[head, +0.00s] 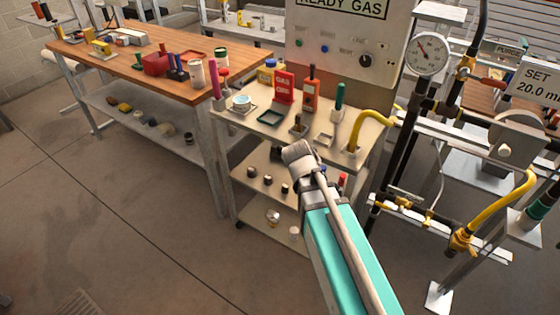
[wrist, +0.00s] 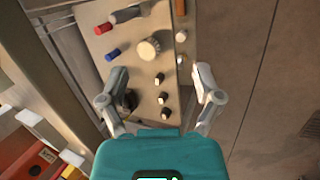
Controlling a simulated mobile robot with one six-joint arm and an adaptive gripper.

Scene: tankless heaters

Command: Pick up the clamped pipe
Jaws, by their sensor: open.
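In the head view a dark pipe run with yellow fittings (head: 412,208) is fixed along a pale metal rail at the right; I cannot tell for certain that this is the clamped pipe. My arm reaches in from the bottom, left of that pipe and in front of the cart; its fingers are not clear there. In the wrist view my gripper (wrist: 160,80) is open, its two fingers wide apart. Beyond them lies a shelf with several small dark fittings (wrist: 163,98). Nothing is held. No pipe in a clamp shows between the fingers.
A beige cart (head: 258,118) carries bottles, tools and a bent yellow pipe (head: 360,128). A wooden bench (head: 130,62) stands to the left. A pressure gauge (head: 426,54) and upright dark pipes crowd the right. The floor at lower left is clear.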

